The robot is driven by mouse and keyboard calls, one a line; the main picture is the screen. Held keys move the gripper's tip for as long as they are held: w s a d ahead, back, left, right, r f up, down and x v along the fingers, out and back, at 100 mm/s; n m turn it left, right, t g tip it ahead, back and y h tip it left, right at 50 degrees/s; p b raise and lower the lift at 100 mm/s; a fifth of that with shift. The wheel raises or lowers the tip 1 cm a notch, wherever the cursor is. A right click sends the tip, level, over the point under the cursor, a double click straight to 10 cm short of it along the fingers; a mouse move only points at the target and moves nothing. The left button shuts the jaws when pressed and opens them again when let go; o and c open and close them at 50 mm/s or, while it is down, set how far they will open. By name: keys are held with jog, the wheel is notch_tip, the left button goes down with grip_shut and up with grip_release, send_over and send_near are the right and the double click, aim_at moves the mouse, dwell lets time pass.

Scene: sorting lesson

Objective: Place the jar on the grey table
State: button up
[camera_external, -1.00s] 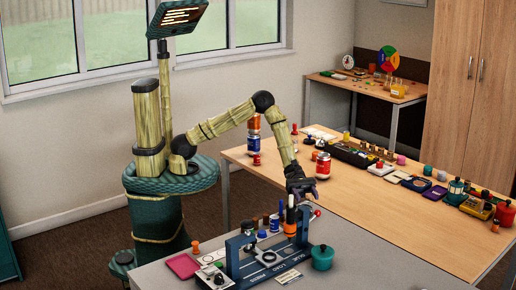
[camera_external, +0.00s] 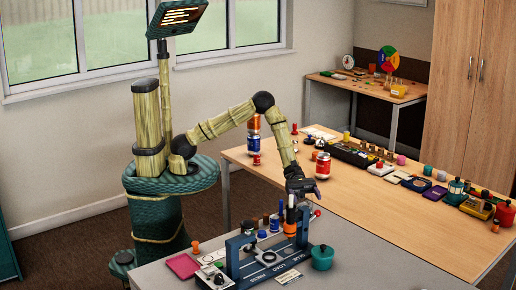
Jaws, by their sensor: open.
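A teal lidded jar (camera_external: 322,257) stands upright on the grey table (camera_external: 374,262), just right of the blue frame. Another teal jar (camera_external: 455,191) stands on the wooden table among other items; I cannot tell which one the task means. My gripper (camera_external: 307,197) is open and points down over the far edge of the grey table, above and behind the first jar and apart from it.
A blue frame (camera_external: 240,262) with several small bottles behind it stands on the grey table. A pink tray (camera_external: 184,266) lies at its left. The wooden table (camera_external: 375,215) holds a red can (camera_external: 323,166) and a row of items. The grey table's right part is clear.

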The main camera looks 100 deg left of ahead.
jog(key=v, duration=1.1)
jog(key=shift+a+p, duration=0.3)
jog(key=shift+a, duration=0.05)
jog(key=shift+s, duration=0.2)
jog(key=s+a+f+m+g+y, duration=0.1)
jog(key=s+f+m+g+y, duration=0.1)
jog(key=s+m+g+y, duration=1)
jog(key=s+a+r+m+t+y, duration=0.4)
jog(key=s+a+m+t, duration=0.4)
jog(key=a, duration=0.4)
jog(key=shift+s+r+m+t+y, duration=0.3)
jog(key=shift+r+m+t+y, duration=0.1)
jog(key=shift+m+t+y, duration=0.3)
